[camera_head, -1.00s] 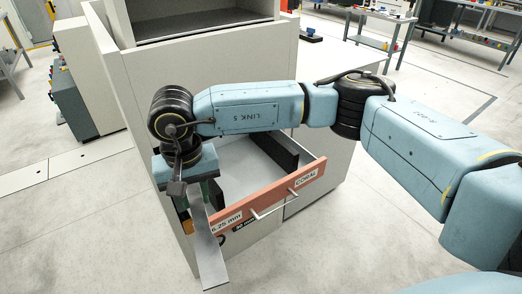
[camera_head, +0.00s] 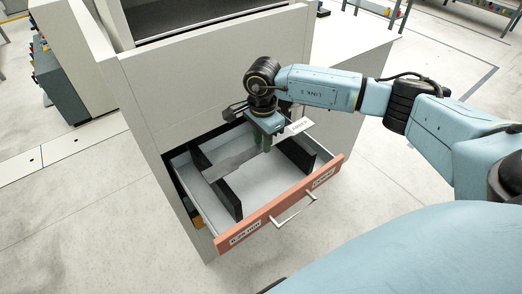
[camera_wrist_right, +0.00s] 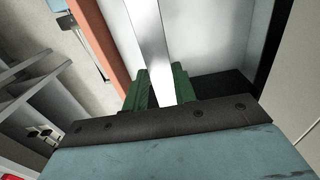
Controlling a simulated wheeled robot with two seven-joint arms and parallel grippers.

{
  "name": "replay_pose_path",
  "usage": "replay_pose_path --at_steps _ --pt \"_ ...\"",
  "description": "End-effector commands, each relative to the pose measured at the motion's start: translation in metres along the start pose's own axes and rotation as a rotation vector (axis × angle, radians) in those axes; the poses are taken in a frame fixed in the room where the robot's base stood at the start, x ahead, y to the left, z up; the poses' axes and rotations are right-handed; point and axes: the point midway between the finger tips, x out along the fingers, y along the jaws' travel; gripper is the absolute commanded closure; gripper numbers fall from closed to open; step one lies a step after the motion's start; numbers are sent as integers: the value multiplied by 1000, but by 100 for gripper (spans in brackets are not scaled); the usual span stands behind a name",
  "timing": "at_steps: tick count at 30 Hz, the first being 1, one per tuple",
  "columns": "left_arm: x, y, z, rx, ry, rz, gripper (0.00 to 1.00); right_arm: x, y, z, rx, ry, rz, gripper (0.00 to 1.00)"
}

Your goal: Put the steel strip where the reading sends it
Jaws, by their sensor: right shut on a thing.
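The steel strip (camera_head: 228,163) is a flat grey bar. My right gripper (camera_head: 267,146) is shut on one end of it, above the open drawer. From there the strip runs left across the drawer, its free end passing over the left dark divider (camera_head: 229,202). I cannot tell whether it touches the divider or floor. In the right wrist view the strip (camera_wrist_right: 147,30) runs out between the green fingers (camera_wrist_right: 160,88). The drawer has a coral front (camera_head: 268,215) with a "6.25 mm" label on its left and another label on its right. My left gripper is out of view.
A second dark divider (camera_head: 297,156) stands toward the drawer's right side, close to my right gripper. The light cabinet body (camera_head: 210,85) rises behind the drawer. A silver handle (camera_head: 296,208) sticks out from the drawer front. The floor in front is clear.

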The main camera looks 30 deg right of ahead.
Motion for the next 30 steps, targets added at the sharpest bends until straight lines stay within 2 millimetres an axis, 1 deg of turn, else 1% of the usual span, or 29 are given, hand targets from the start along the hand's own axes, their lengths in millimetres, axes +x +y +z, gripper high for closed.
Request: replay_pose_path --at_steps 1,5,8,12,15,22,26,27,30 --pt "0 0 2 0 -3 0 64 5 -1 0 1 -2 -1 100" --pt "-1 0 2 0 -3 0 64 14 -1 0 0 -2 -4 100" --pt "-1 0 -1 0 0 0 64 22 -1 0 0 -1 -2 100" --pt "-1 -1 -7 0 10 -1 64 42 -1 1 -2 -2 -1 100" --pt "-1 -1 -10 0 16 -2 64 50 -1 0 -1 -1 -3 100" --pt "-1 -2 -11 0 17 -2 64 50 -1 0 -2 -1 -4 100" --pt "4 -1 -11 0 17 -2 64 54 -1 0 -2 -1 -4 100" --pt "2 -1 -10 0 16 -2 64 54 0 0 -2 0 -1 68" --pt "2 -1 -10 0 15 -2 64 54 0 0 -2 0 -1 55"
